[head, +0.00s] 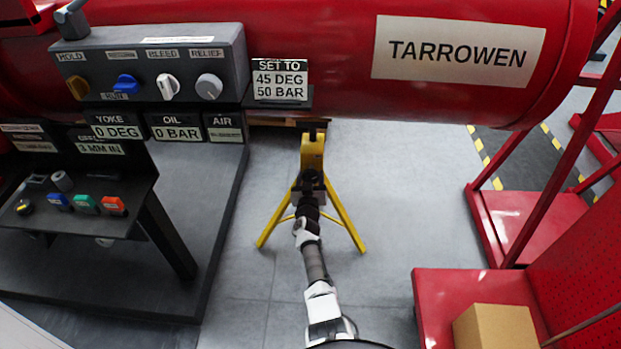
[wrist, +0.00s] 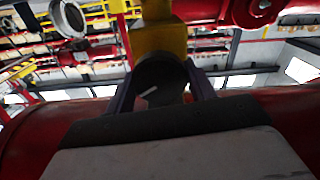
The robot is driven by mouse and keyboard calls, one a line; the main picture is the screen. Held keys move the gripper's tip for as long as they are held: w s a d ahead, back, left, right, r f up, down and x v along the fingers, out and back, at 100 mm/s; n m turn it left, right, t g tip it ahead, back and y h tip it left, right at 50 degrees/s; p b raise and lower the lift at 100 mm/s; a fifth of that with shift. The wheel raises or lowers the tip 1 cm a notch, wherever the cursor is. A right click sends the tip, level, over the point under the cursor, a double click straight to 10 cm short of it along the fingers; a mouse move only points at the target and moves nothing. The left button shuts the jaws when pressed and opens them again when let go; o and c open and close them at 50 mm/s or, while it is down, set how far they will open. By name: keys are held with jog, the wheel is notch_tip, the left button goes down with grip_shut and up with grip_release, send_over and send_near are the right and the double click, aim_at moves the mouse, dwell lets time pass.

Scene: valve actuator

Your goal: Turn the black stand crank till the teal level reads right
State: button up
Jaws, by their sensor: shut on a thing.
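The yellow stand (head: 312,152) stands on splayed legs under the end of the red cylinder. The black crank (wrist: 160,80) shows in the wrist view as a dark round part with a pale mark, in front of the yellow stand body (wrist: 157,38). My gripper (head: 309,182) is at the front of the stand, with one finger on each side of the black part, shut on it. In the head view my gripper and arm hide most of the crank. I cannot make out a teal level in either view.
The red cylinder (head: 300,60) hangs low over the stand. A grey valve panel (head: 150,65) and a console (head: 75,190) are at left; its signs read 0 DEG and 0 BAR. A set-to sign (head: 280,80) reads 45 DEG, 50 BAR. A red cart with a box (head: 495,328) is at right.

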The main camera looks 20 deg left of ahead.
jog(key=shift+m, duration=0.3)
jog(key=m+b, duration=0.2)
jog(key=m, duration=0.3)
jog(key=shift+f, duration=0.1)
jog(key=m+b, duration=0.1)
jog(key=m, duration=0.5)
jog(key=shift+m, duration=0.3)
dwell(0.4)
jog(key=o, duration=1)
jog(key=shift+d, duration=0.1)
